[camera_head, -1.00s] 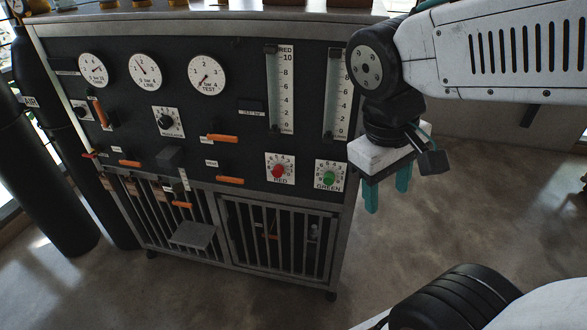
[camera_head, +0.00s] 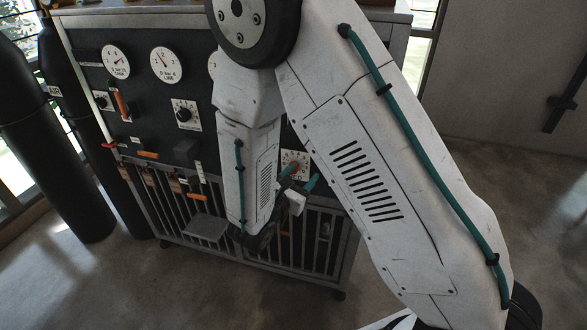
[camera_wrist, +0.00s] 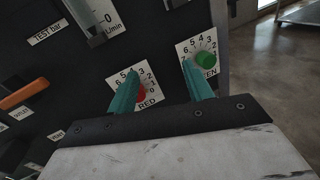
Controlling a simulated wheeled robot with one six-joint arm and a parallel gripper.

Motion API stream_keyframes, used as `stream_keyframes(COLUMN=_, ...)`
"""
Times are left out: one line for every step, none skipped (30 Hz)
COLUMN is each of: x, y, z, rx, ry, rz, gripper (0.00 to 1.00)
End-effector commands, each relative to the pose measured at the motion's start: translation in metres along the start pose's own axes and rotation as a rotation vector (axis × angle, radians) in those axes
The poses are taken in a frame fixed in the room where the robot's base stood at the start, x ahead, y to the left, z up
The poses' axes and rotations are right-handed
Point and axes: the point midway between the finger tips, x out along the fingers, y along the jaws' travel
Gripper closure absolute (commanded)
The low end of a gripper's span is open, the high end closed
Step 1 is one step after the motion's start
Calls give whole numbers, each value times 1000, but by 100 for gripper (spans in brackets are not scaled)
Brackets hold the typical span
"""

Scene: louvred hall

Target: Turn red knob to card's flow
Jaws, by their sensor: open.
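The red knob (camera_wrist: 141,95) sits on a white numbered dial plate marked RED in the wrist view, partly hidden behind the left finger. In the head view its dial plate (camera_head: 291,156) shows beside my arm. My gripper (camera_wrist: 158,68) is open, its teal fingers apart in front of the panel. The left finger overlaps the red dial and the right finger overlaps the green dial; contact cannot be told. In the head view my gripper (camera_head: 302,174) is near the red dial. A small white tag (camera_head: 200,172) hangs on the panel's lower part; its writing is unreadable.
The green knob (camera_wrist: 206,60) is close to the right finger. A flow tube (camera_wrist: 86,20) stands above the dials. Orange levers (camera_wrist: 24,93) stick out at left. Dark gas cylinders (camera_head: 75,150) stand left of the panel. Open floor lies at right.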

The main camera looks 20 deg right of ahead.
Motion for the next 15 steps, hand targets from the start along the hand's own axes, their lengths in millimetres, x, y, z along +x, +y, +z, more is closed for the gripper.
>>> stream_keyframes(x=-8, y=9, z=-20, rx=-45, ry=1, rz=69, gripper=49)
stream_keyframes(x=-12, y=14, z=-28, rx=-64, ry=1, rz=105, gripper=49)
stream_keyframes(x=-17, y=20, z=-38, rx=-85, ry=2, rz=147, gripper=49)
stream_keyframes(x=-20, y=24, z=-45, rx=-98, ry=3, rz=173, gripper=49)
stream_keyframes(x=-23, y=27, z=-50, rx=-109, ry=4, rz=196, gripper=49)
stream_keyframes(x=-26, y=30, z=-56, rx=-120, ry=4, rz=221, gripper=49)
stream_keyframes(x=-28, y=31, z=-60, rx=-126, ry=5, rz=234, gripper=49)
stream_keyframes(x=-29, y=32, z=-62, rx=-132, ry=5, rz=244, gripper=49)
stream_keyframes(x=-29, y=34, z=-64, rx=-135, ry=5, rz=254, gripper=49)
stream_keyframes(x=-29, y=35, z=-65, rx=-137, ry=5, rz=258, gripper=49)
stream_keyframes(x=-28, y=35, z=-66, rx=-138, ry=6, rz=260, gripper=49)
stream_keyframes(x=-25, y=36, z=-66, rx=-138, ry=6, rz=260, gripper=49)
stream_keyframes(x=-23, y=37, z=-66, rx=-137, ry=6, rz=260, gripper=49)
stream_keyframes(x=-20, y=37, z=-66, rx=-137, ry=6, rz=260, gripper=49)
stream_keyframes(x=-16, y=38, z=-66, rx=-137, ry=6, rz=258, gripper=49)
